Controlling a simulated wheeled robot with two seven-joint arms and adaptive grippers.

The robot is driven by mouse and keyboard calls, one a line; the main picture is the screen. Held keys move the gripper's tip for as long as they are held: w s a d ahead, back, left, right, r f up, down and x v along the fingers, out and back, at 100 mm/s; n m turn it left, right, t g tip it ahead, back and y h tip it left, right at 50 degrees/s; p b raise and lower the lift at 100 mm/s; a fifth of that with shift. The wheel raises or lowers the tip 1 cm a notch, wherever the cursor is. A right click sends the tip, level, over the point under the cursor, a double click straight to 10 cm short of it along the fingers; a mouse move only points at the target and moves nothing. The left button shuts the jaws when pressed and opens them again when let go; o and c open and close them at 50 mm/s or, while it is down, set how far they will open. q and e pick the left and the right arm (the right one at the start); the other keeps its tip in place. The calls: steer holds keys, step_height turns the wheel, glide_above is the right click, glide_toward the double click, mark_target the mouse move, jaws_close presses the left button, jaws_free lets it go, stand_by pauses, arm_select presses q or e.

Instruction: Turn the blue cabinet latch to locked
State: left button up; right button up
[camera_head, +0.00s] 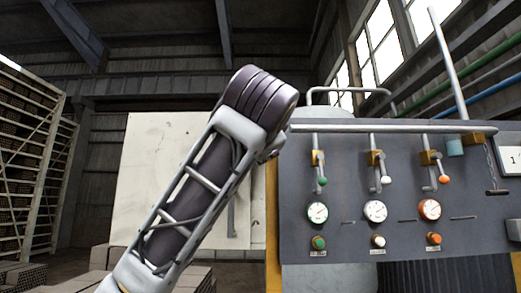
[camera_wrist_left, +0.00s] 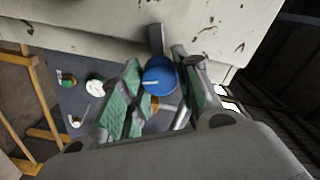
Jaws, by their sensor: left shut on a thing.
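The blue latch (camera_wrist_left: 160,76) is a round knob with a short white mark, seen in the left wrist view in front of the pale, chipped cabinet (camera_wrist_left: 100,18). My left gripper (camera_wrist_left: 157,68) has its green-padded fingers on both sides of the latch and is shut on it. In the head view the cabinet (camera_head: 150,160) stands behind my left arm. The arm hides the latch and nearly all of the left gripper there. My right gripper is in neither view.
A grey control panel (camera_head: 345,235) with several levers, gauges and coloured buttons stands right of my left arm. A horizontal pipe (camera_head: 350,128) runs along its top. A rack of bricks (camera_head: 25,160) stands at the far left, and stacked bricks (camera_head: 200,278) lie low behind the arm.

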arm_select(q)
steer(key=m, duration=0.3)
steer(key=shift+m, duration=0.3)
stand_by(0.4)
steer(key=o, duration=1.1)
steer(key=shift+s, duration=0.1)
steer(key=shift+c, duration=0.2)
steer(key=shift+s, duration=0.1)
steer(key=s, duration=1.1)
steer(key=shift+s, duration=0.3)
steer(key=shift+s, duration=0.1)
